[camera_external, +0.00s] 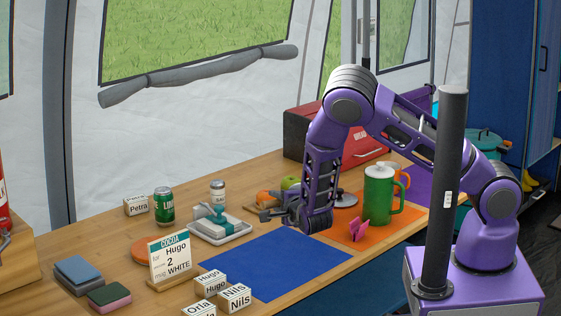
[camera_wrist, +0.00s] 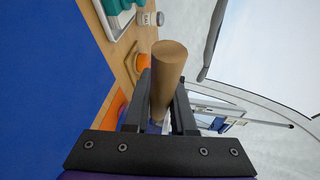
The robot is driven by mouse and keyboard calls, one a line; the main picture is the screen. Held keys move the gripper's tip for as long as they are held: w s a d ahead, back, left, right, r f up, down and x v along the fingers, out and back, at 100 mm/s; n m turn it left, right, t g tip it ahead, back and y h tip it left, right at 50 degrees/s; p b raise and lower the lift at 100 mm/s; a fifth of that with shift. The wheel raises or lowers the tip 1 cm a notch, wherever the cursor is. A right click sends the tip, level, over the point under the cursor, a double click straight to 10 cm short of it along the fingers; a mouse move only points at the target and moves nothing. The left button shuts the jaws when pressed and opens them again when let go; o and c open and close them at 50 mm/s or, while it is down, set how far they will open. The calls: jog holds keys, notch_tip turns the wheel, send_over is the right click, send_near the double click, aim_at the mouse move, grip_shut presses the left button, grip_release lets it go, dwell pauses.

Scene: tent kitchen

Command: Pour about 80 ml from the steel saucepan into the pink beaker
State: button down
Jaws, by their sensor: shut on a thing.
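In the wrist view, my gripper (camera_wrist: 160,98) is shut on a round brown wooden handle (camera_wrist: 169,62). The handle's flat end sticks out beyond the fingers. What the handle belongs to is hidden, so I cannot confirm that it is the steel saucepan. In the external view, my gripper (camera_external: 280,214) is low at the back edge of the blue mat (camera_external: 270,262). A grey round thing (camera_external: 346,200) shows just right of my arm; I cannot tell whether it is the saucepan. I cannot make out a pink beaker in either view.
A tray (camera_external: 222,231), green can (camera_external: 164,206) and cocoa card (camera_external: 170,258) stand left. The blue mat is clear.

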jog(key=r+p+x, duration=0.2)
jog(key=x, duration=0.8)
jog(key=a+r+p+x, duration=0.1)
jog(key=p+x, duration=0.1)
jog(key=x, duration=0.9)
jog(key=shift+w+r+p, duration=0.3)
jog(key=shift+w, duration=0.25)
jog(key=s+d+r+m+t+y+b, duration=0.1)
jog(key=s+d+r+m+t+y, duration=0.1)
jog(key=d+r+m+t, duration=0.4)
jog(key=shift+s+d+r+m+t+b, duration=0.55)
jog(key=shift+d+r+m, duration=0.65)
jog(key=shift+d, duration=1.05)
jog(key=shift+s+r, duration=0.1)
jog(key=shift+d+m, duration=0.3)
jog(key=shift+d, duration=0.1)
